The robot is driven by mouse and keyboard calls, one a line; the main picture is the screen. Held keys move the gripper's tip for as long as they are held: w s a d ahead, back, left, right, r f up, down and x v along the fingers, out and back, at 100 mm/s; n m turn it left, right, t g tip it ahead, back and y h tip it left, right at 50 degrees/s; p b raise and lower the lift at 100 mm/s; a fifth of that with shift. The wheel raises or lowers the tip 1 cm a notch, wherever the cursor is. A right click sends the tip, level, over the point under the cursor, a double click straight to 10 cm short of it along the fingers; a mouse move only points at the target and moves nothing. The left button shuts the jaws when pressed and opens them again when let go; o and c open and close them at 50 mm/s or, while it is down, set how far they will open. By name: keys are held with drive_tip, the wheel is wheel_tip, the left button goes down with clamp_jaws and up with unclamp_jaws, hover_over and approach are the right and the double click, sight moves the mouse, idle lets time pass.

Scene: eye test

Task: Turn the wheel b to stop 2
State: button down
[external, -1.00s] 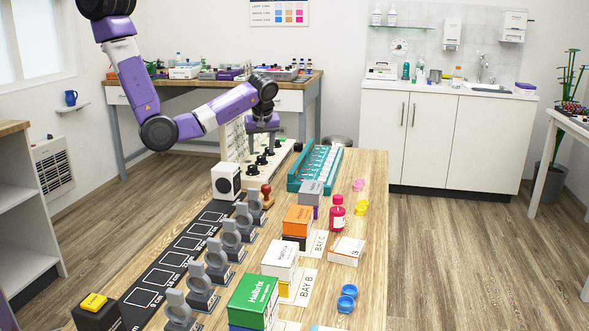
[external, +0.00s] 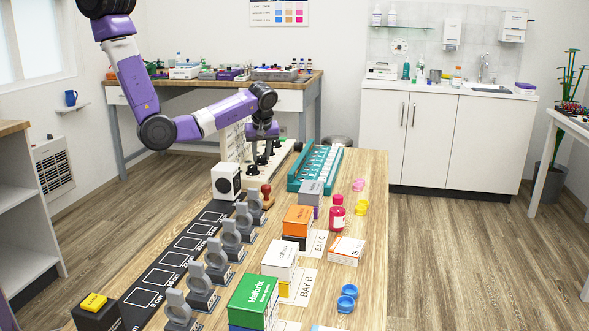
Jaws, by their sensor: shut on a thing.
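A cream unit (external: 231,143) with an upright board and a row of black wheels (external: 249,169) on its base stands at the far left of the table. My gripper (external: 262,150) points down over this row and is shut on one of the black wheels. The fingers and the nearby wheels overlap, so the held wheel is mostly hidden. The letters and stop marks are too small to read, so I cannot tell which wheel is b or where it points.
A teal rack (external: 316,166) stands just right of the unit. A white block with a black disc (external: 226,181) and a red-brown stamp (external: 266,195) stand in front. Grey ring stands (external: 217,265), stacked boxes (external: 253,301) and a red bottle (external: 337,212) fill the nearer table.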

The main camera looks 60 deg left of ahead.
drive_tip(key=n, duration=0.1)
drive_tip(key=n+g+b, duration=0.1)
drive_tip(key=n, duration=0.1)
drive_tip(key=n+g+b, duration=0.1)
drive_tip(key=n, duration=0.1)
drive_tip(key=shift+w, duration=0.25)
drive_tip(key=shift+w+n+g+b, duration=0.1)
drive_tip(key=shift+n+g+b, duration=0.45)
drive_tip(key=shift+n, duration=1.05)
drive_tip(key=c, duration=1.1)
unclamp_jaws()
drive_tip(key=shift+o, duration=0.2)
drive_tip(key=p+v, duration=0.2)
drive_tip(key=v, duration=0.6)
